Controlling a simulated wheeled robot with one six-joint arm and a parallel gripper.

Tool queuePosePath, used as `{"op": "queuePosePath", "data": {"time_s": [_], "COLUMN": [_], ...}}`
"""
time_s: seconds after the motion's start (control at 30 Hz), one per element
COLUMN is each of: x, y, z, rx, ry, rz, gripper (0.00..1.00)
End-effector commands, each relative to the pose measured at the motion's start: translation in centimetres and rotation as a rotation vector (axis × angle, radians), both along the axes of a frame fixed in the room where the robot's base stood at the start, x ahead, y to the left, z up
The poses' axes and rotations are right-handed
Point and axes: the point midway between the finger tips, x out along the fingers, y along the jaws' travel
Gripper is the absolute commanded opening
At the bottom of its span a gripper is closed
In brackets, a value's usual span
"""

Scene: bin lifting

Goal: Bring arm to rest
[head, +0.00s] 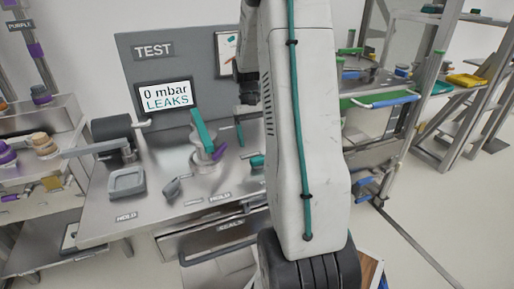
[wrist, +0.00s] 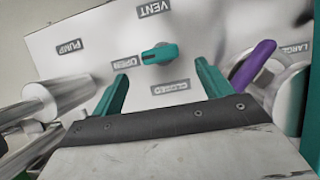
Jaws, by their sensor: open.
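My gripper (wrist: 162,72) shows in the wrist view with its two teal fingers apart and nothing between them. A teal valve knob (wrist: 160,53) sits on a pale panel just beyond the fingertips, its pointed end toward the OPEN label; I see no contact. In the head view my white arm (head: 300,130) with a teal cable rises through the middle of the picture, in front of the test bench. The gripper itself is hidden or cannot be made out there.
A purple handle (wrist: 252,62) stands right of the fingers, metal cylinders (wrist: 55,100) left. The bench (head: 95,222) carries a grey tray (head: 127,183) and a teal-handled fixture (head: 203,132). Its screen (head: 166,97) reads 0 mbar LEAKS. Shelving (head: 462,88) stands right; floor there is partly clear.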

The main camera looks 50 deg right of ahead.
Motion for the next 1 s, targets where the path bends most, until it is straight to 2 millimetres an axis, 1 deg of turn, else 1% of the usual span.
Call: {"op": "queuePosePath", "data": {"time_s": [0.03,0.17,0.77,0.87,0.9,0.97,1.0], "x": [0.2,0.4,0.4,-0.4,-1.2,-1.8,-2.1], "y": [-0.1,-0.2,-0.2,0.7,1.5,3.0,4.3], "z": [0.5,1.1,1.1,0.3,0.3,1.1,1.8], "rx": [-0.001,0.0,-0.002,0.01,0.014,0.009,0.003], "ry": [-0.002,0.0,0.001,0.021,0.026,0.021,0.014], "rz": [0.0,0.0,-0.005,-0.026,-0.036,-0.034,-0.027], "gripper": [0.78,0.78,0.78,0.78,0.78,0.78,0.78]}}
